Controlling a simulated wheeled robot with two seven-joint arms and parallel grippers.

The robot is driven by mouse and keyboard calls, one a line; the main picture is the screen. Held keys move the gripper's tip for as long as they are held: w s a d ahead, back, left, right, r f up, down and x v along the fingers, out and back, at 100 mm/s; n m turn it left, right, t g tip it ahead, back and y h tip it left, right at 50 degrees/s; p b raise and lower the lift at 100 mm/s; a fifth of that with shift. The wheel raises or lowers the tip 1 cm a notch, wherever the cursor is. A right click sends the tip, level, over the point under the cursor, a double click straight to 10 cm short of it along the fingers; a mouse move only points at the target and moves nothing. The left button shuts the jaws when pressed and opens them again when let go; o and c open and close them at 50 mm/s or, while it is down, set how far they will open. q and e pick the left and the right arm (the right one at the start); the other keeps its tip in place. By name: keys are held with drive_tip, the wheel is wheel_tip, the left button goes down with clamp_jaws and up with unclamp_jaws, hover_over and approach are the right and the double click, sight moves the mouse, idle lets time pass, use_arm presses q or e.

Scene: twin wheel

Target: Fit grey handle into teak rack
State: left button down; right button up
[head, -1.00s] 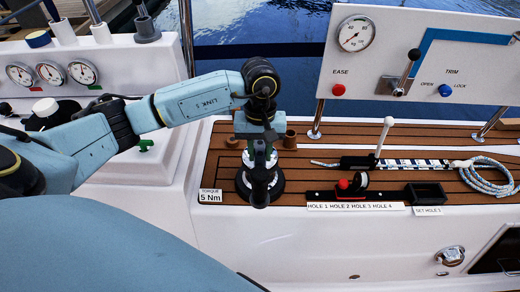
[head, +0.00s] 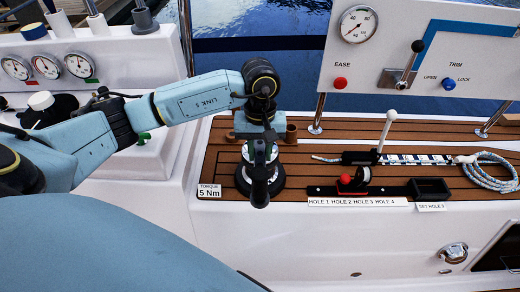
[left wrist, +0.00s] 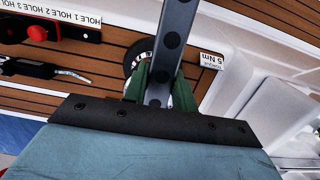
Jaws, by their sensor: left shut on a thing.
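The grey handle (left wrist: 168,45) is a long grey bar with dark round spots in the left wrist view. My left gripper (left wrist: 163,88) is shut on it with green fingers. In the head view my left gripper (head: 262,150) is above the black winch (head: 243,180), and a dark grip end (head: 260,190) hangs in front of the winch. Whether the handle touches the winch is hidden. Brown round cups (head: 291,133) stand behind the winch on the teak deck; they may be the teak rack, but I cannot tell. My right gripper is not in view.
A red-knobbed lever (head: 346,181) on a black strip, an upright white-topped lever (head: 388,125), a coiled rope (head: 490,170) and a black tray (head: 430,188) lie to the right. A gauge panel (head: 430,50) stands behind. The teak between winch and strip is clear.

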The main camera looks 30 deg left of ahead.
sight(260, 160)
use_arm(q)
drive_tip(key=shift+b, duration=0.6)
idle(1.4)
drive_tip(key=shift+f+b, duration=1.75)
drive_tip(key=shift+f, duration=0.1)
drive_tip(key=c, duration=1.1)
unclamp_jaws()
drive_tip(key=shift+o, duration=0.2)
drive_tip(key=r+p, duration=0.1)
drive_tip(key=r, duration=0.3)
drive_tip(key=r+p, duration=0.2)
drive_tip(key=r, duration=0.3)
drive_tip(key=w+r+p, duration=0.1)
drive_tip(key=r, duration=0.3)
drive_tip(key=shift+w+a+r, duration=0.1)
drive_tip(key=shift+a+r, duration=0.1)
drive_tip(key=shift+a, duration=0.15)
